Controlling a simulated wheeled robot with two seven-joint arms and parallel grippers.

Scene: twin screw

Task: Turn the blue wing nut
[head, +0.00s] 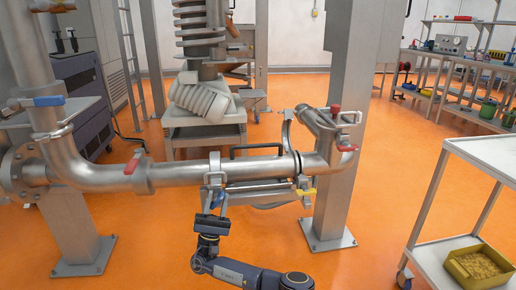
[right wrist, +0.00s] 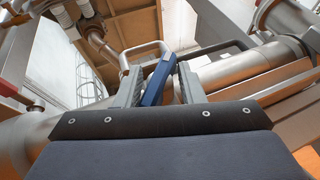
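The blue wing nut (head: 218,198) shows small under the long steel pipe in the head view, partly hidden by my gripper. In the right wrist view it is a tilted blue bar (right wrist: 157,80) between the two grey fingers. My right gripper (head: 213,198) reaches up to it from below. In the right wrist view the fingers of this gripper (right wrist: 160,85) stand apart on either side of the blue bar. A gap shows between the bar and the right finger; whether the left finger touches it I cannot tell. My left gripper is not in view.
The steel pipe (head: 215,171) runs across the middle, with red-handled (head: 133,162) and yellow-handled (head: 306,192) clamps. Another blue handle (head: 48,101) is at the far left. A grey post (head: 335,190) stands right of the pipe, and a cart with a yellow bin (head: 461,270) is at right.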

